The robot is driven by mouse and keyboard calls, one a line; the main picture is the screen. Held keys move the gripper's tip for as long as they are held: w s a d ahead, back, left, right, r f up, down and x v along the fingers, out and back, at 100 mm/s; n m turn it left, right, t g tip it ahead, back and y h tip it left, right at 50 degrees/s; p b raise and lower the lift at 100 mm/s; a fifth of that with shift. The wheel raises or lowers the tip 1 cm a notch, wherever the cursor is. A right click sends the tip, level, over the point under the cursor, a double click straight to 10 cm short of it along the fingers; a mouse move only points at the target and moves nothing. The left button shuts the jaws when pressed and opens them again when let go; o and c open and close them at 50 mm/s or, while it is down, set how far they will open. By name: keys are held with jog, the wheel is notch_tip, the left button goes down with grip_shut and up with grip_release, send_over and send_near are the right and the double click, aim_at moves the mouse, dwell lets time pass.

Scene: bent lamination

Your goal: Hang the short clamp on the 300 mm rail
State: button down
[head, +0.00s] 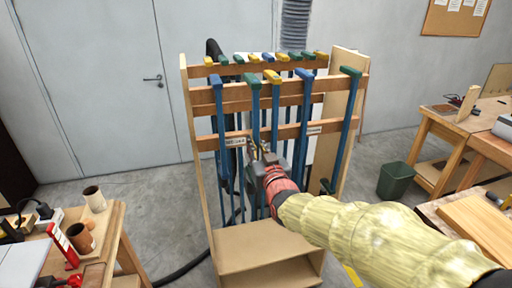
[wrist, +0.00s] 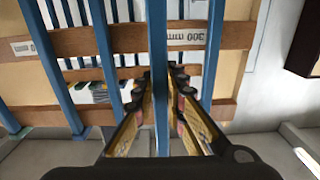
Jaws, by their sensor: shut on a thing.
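My gripper (head: 261,150) is shut on the blue bar of a clamp (wrist: 158,70), one finger on each side of the bar in the wrist view. In the head view this seems to be the green-headed clamp (head: 252,79), upright with its head by the front top rail (head: 236,80). I cannot tell whether its head rests on that rail. A lower crossbar (head: 290,133) carries two labels. In the wrist view, a label reading "300 mm" (wrist: 185,37) appears upside down just right of the held bar. The clamp's lower end is hidden.
Other clamps hang close by: a blue-headed one (head: 216,82) to the left, a yellow-headed one (head: 272,76) and another blue-headed one (head: 304,76) to the right. More hang behind. Side workbenches (head: 110,245) and a green bin (head: 396,180) flank the rack.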

jog(key=shift+w+r, duration=0.15)
jog(key=shift+r, duration=0.05)
dwell(0.3)
jog(key=shift+b+x, duration=0.7)
jog(key=shift+x, duration=1.5)
jog(key=shift+w+a, duration=0.1)
jog(key=shift+w, duration=0.1)
